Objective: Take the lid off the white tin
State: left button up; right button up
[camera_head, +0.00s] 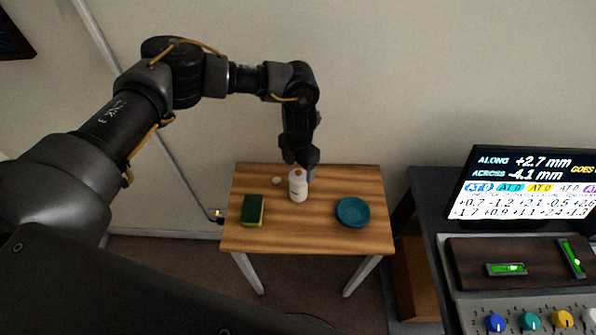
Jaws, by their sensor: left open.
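The white tin (298,190) stands upright near the middle of the small wooden table. Its top looks brownish, and a gripper finger partly overlaps its upper right edge. My left gripper (306,173) points down at the top right of the tin, open. I cannot tell whether it touches the tin. My right gripper is out of view.
On the wooden table (310,233) a green and yellow sponge (252,210) lies at the left and a teal dish (353,212) at the right. The front middle is clear. A dark desk with a screen (530,185) and a knob panel (530,310) stands at the right.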

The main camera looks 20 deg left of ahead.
aim_at(297, 177)
pick_arm(q)
jog(key=shift+f, duration=1)
jog(key=shift+s, duration=0.15)
jog(key=c, duration=1.2)
